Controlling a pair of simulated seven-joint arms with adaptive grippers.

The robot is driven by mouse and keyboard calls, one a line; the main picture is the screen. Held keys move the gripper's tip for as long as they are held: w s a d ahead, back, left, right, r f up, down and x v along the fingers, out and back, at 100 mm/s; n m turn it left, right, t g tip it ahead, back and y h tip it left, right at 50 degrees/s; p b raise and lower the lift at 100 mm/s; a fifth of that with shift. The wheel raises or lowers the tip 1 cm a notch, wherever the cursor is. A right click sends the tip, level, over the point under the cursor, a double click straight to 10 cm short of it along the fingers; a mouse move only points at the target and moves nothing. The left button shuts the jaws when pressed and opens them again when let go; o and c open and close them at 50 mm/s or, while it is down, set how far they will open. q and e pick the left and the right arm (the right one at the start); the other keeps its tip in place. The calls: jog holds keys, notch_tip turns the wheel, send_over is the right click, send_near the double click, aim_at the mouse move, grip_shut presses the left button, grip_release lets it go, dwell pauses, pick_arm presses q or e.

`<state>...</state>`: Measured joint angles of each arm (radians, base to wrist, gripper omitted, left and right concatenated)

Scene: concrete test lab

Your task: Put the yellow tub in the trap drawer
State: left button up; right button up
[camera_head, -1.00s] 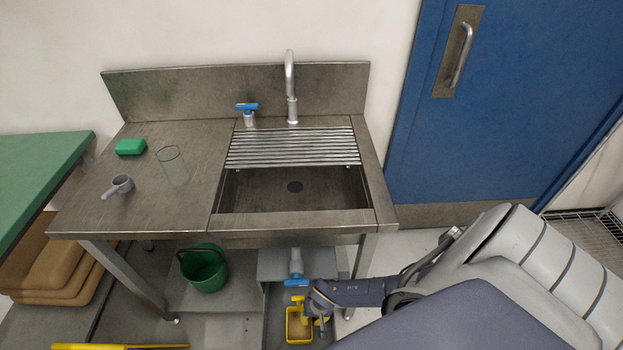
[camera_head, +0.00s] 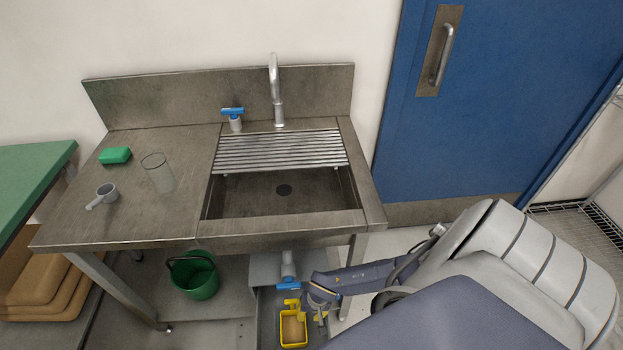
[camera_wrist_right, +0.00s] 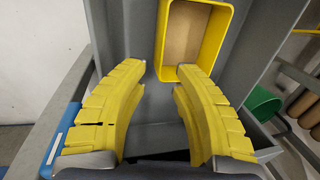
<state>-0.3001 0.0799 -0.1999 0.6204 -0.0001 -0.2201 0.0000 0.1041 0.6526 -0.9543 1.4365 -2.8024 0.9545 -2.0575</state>
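The yellow tub (camera_head: 293,332) is an open box with a tan inside. It stands within the grey trap drawer (camera_head: 268,318) under the sink, and the drawer is pulled out. My right gripper (camera_head: 304,312) is low beside the tub's far end. In the right wrist view, the two yellow fingers of my right gripper (camera_wrist_right: 163,70) are apart with nothing between them. The tub (camera_wrist_right: 228,45) lies just beyond the fingertips, with grey drawer walls (camera_wrist_right: 263,85) around it. One fingertip overlaps the tub's rim in that view; contact cannot be told. My left gripper is not in view.
The steel sink bench (camera_head: 120,222) stands above the drawer. A green bucket (camera_head: 195,277) stands on the lower shelf to the left. A blue door (camera_head: 480,110) is at right.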

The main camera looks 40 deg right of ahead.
jog(key=shift+s+d+r, duration=0.15)
jog(key=shift+d+r, duration=0.05)
jog(key=shift+r, duration=1)
jog(key=shift+s+d+r, duration=0.15)
jog(key=shift+r, duration=1.05)
